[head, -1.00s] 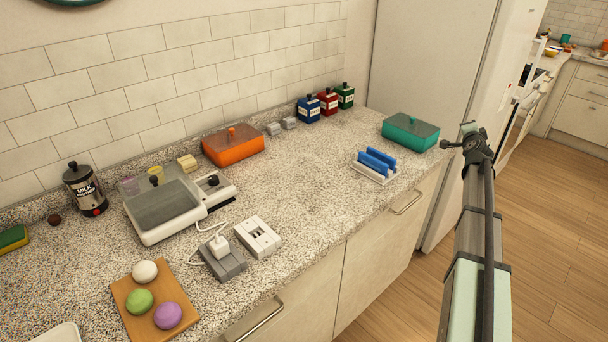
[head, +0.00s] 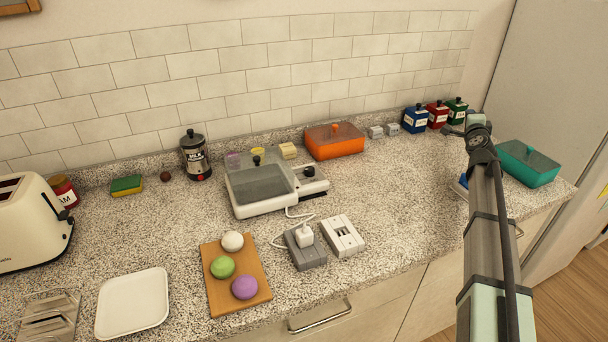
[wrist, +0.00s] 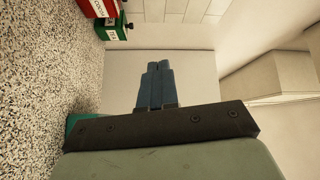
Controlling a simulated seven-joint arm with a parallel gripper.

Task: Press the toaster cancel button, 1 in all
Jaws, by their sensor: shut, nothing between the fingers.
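A cream toaster (head: 28,232) stands at the left edge of the head view, partly cut off by the frame. A dark knob or lever shows on its right end; I cannot make out a cancel button. My gripper (wrist: 159,70) is shut and empty, its two blue-grey fingers together in the wrist view.

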